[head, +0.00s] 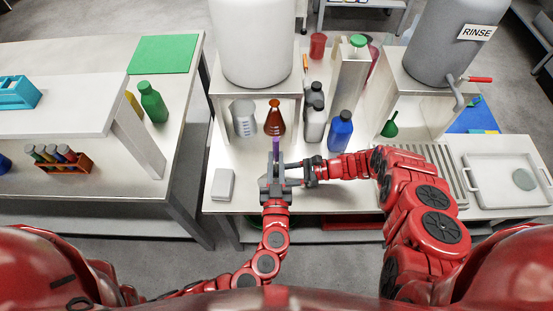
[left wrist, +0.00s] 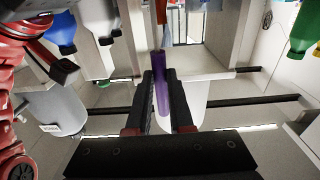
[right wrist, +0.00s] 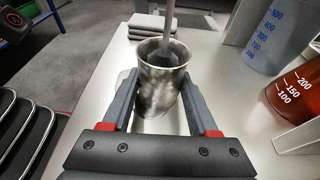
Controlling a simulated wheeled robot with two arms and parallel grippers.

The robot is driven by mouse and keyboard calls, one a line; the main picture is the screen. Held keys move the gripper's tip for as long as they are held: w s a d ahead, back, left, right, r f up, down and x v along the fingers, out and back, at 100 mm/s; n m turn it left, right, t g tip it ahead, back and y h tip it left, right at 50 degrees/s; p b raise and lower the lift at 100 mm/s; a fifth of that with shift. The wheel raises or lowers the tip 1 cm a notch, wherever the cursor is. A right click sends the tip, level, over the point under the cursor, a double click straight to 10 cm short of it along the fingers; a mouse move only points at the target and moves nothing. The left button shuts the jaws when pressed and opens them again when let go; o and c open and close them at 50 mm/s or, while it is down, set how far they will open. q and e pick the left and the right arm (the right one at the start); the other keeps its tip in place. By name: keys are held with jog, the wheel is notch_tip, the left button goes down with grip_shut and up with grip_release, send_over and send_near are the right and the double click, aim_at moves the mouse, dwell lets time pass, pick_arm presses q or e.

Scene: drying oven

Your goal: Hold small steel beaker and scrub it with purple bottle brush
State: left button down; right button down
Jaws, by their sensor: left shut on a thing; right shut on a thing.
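My left gripper (head: 276,172) is shut on the purple handle of the bottle brush (head: 276,146), which stands roughly upright over the front of the middle table. The purple handle (left wrist: 162,96) also shows between the fingers in the left wrist view. My right gripper (head: 299,173) comes in from the right, close beside the left one. In the right wrist view it is shut on the small steel beaker (right wrist: 160,92), which is upright with its mouth up. The brush's shaft (right wrist: 169,22) reaches down into the beaker's mouth. The grippers mostly hide the beaker in the head view.
A graduated beaker (head: 244,118) and an orange flask (head: 275,118) stand behind, under the white tank (head: 253,45). A blue bottle (head: 340,130) and grey bottle (head: 313,122) stand right of them. A drying rack and tray (head: 482,200) are at right.

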pick_arm(q)
notch_tip(320, 180, up, 11)
dwell(1.1)
dwell(0.5)
jog(key=shift+r, duration=0.55)
jog(key=shift+f, duration=5.3)
jog(key=shift+f, duration=0.75)
jog(key=shift+d, duration=0.1)
